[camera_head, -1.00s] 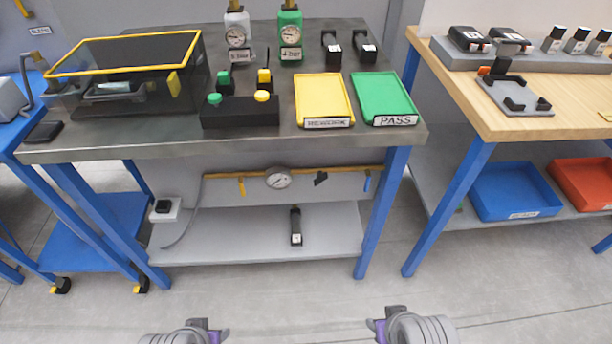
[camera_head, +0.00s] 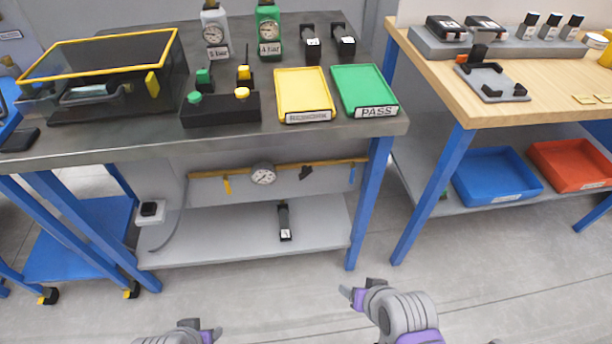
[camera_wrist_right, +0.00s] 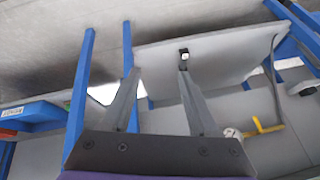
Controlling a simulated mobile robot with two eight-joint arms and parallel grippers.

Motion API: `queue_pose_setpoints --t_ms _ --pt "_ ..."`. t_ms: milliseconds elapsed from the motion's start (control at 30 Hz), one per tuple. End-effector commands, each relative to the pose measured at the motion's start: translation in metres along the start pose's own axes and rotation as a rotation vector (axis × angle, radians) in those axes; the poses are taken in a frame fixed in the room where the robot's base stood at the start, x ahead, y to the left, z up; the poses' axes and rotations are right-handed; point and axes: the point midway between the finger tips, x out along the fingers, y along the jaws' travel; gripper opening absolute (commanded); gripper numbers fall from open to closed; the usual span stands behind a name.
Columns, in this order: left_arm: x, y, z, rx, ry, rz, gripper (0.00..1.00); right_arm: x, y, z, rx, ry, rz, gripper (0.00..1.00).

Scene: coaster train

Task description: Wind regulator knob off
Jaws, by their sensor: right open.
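No part is clearly recognisable as the regulator knob. Two gauge units stand at the back of the metal bench: a grey one (camera_head: 215,32) and a green one (camera_head: 268,30), their tops near or past the picture's upper edge. A round white gauge (camera_head: 263,174) sits on a yellow pipe (camera_head: 320,164) below the bench top; a gauge and yellow part (camera_wrist_right: 262,128) show in the right wrist view. My right gripper (camera_head: 350,296) is open and empty, in front of the bench; its spread fingers show in the wrist view (camera_wrist_right: 157,85). My left gripper (camera_head: 216,335) is low at the bottom edge, its jaws unclear.
The bench top holds a yellow-framed case (camera_head: 100,75), a black button box (camera_head: 220,110), a yellow tray (camera_head: 304,92) and a green tray (camera_head: 363,88). A dark labelled item (camera_head: 284,222) lies on the lower shelf (camera_head: 240,240). Floor in front is clear.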

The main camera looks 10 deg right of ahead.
Motion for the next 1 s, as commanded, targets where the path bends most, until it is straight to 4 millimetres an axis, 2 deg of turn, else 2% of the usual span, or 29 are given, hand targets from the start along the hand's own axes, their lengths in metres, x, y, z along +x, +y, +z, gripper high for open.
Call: queue_pose_setpoints --t_ms 33,200,300,400,533,700,833,1000 --pt "-0.003 0.000 -0.001 0.000 0.000 0.000 0.46 0.008 -0.019 -0.018 0.124 0.049 -0.061 0.60" --pt "-0.011 0.000 -0.002 0.000 0.000 0.000 0.46 0.029 -0.079 -0.079 0.685 0.187 -0.341 0.60" --pt "-0.017 0.000 -0.003 0.000 0.000 0.000 0.46 0.036 -0.105 -0.108 1.032 0.216 -0.529 0.60" --pt "-0.022 0.000 -0.004 0.000 0.001 0.000 0.46 0.039 -0.123 -0.132 1.381 0.205 -0.729 0.60" --pt "-0.029 0.000 -0.006 0.000 0.003 0.000 0.46 0.042 -0.133 -0.153 1.817 0.139 -0.997 0.60" --pt "-0.037 0.000 -0.008 0.000 0.004 0.000 0.46 0.044 -0.128 -0.162 2.244 0.010 -1.288 0.60" --pt "-0.039 0.000 -0.008 0.000 0.005 0.000 0.46 0.045 -0.121 -0.161 2.413 -0.062 -1.417 0.60" --pt "-0.039 0.000 -0.008 0.000 0.005 0.000 0.46 0.050 -0.119 -0.167 2.473 -0.090 -1.464 0.60"
